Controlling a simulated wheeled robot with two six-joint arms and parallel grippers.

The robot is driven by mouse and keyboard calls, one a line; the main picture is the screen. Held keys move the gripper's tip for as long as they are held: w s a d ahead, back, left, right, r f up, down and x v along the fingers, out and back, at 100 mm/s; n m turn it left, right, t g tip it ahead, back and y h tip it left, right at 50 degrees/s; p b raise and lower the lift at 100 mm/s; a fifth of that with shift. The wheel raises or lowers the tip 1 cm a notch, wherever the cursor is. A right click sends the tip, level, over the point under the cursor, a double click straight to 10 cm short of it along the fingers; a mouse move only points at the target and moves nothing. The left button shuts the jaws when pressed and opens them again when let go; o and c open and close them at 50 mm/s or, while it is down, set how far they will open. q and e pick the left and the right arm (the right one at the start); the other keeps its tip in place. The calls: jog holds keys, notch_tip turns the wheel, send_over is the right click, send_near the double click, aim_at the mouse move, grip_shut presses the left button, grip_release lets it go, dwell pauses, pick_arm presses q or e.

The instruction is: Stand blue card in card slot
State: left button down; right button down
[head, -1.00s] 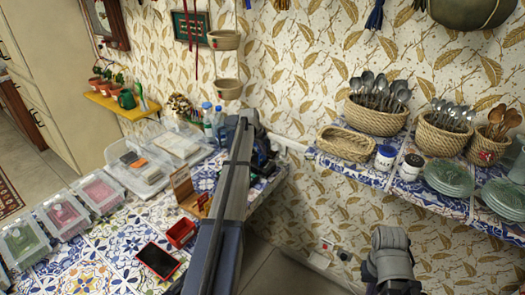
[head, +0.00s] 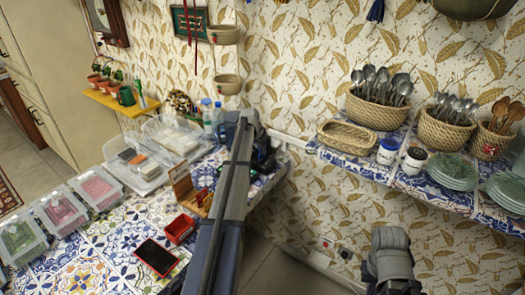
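My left arm reaches from the bottom centre toward the counter's far right end. My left gripper (head: 264,158) is a small dark shape beyond the arm, over the counter by the wall. The arm partly hides it, and its fingers cannot be made out. I cannot make out the blue card. A small upright brown wooden stand (head: 182,184) is on the counter, left of my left arm; it may be the card slot, but I cannot tell. Part of my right arm shows at the lower right, and its gripper is not visible.
Bottles (head: 217,120) stand by the wall. A shelf at right holds baskets (head: 376,112) and plates (head: 453,171).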

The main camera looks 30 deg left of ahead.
pick_arm(q)
jog(key=shift+f, duration=0.35)
jog(key=c, duration=0.8)
grip_release()
jog(key=shift+c, duration=0.2)
jog(key=shift+r, duration=0.15)
notch_tip(320, 180, up, 7)
jog(key=p, duration=0.6)
jog(key=shift+p, duration=0.3)
